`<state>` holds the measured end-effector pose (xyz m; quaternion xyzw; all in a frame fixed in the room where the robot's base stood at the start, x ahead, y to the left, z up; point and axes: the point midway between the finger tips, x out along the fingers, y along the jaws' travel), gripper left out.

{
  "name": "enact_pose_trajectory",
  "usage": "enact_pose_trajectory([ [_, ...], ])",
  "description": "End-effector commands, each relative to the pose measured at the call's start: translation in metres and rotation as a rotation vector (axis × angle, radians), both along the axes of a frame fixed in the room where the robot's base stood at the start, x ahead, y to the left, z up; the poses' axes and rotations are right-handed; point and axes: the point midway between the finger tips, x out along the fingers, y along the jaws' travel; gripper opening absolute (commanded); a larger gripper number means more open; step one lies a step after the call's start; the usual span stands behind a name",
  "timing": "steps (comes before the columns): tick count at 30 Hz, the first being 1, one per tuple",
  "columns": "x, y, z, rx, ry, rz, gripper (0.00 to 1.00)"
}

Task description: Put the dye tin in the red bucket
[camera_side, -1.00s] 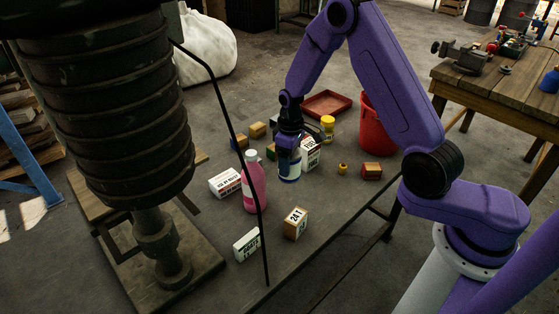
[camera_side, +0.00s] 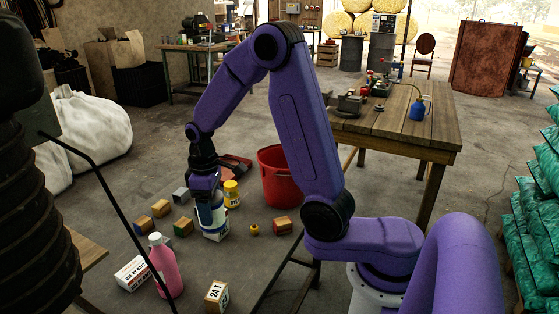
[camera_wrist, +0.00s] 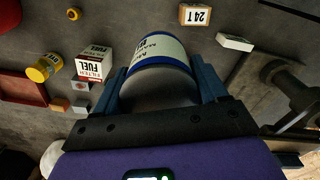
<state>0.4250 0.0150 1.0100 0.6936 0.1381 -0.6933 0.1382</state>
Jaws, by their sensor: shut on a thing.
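The dye tin (camera_side: 207,214) is white with a blue rim and label bands. My gripper (camera_side: 207,194) is shut around it, one finger on each side. It also shows in the wrist view (camera_wrist: 160,48), with dark lettering on its label. The tin seems held a little above the table, since part of a white box shows below it. The red bucket (camera_side: 282,182) stands upright to the right of and behind the tin, apart from my gripper. Its inside is mostly hidden.
Near the tin are the white fuel box (camera_wrist: 92,64), a yellow tin (camera_side: 231,195), a red tray (camera_wrist: 22,88), a small yellow object (camera_side: 254,230) and several small blocks. A pink bottle (camera_side: 165,268) and a 24T box (camera_side: 216,296) are nearer the front.

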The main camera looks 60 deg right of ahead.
Motion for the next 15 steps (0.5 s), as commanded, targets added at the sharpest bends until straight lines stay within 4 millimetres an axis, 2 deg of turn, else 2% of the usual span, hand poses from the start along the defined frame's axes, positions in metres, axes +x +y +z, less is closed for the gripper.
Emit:
enact_pose_trajectory([
  [3, 0.002, -0.001, 0.025, -0.001, -0.008, -0.001, 0.21],
  [9, 0.001, 0.000, 0.056, 0.000, -0.007, 0.000, 0.21],
  [15, 0.020, -0.038, 0.055, 0.000, -0.001, -0.119, 0.21],
])
